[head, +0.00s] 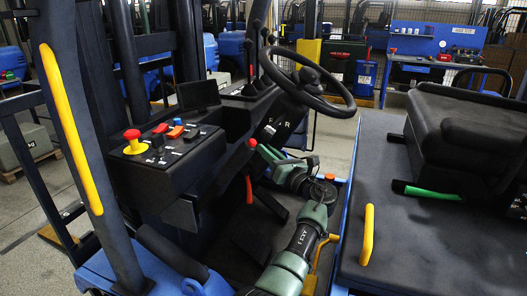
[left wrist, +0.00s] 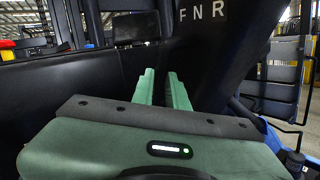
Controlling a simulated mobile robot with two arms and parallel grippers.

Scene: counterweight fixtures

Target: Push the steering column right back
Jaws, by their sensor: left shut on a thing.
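The steering column (head: 284,124) is a black housing marked with F and R letters, below a black steering wheel (head: 306,78) with a knob. In the left wrist view the dark column (left wrist: 232,50) fills the upper right, with F N R on it. My left gripper (head: 264,151) reaches up to the column's lower left side. Its two green fingers (left wrist: 162,90) point away from the wrist camera, with a narrow dark gap between them. They are shut on a dark part at the column; their tips are partly hidden. My right gripper is not in view.
A red-knobbed lever (head: 252,143) stands close beside my left fingers. A control console (head: 165,150) with a yellow-based red button is at left. A black seat (head: 465,140) and a yellow handle (head: 367,235) are at right. Blue machines stand behind.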

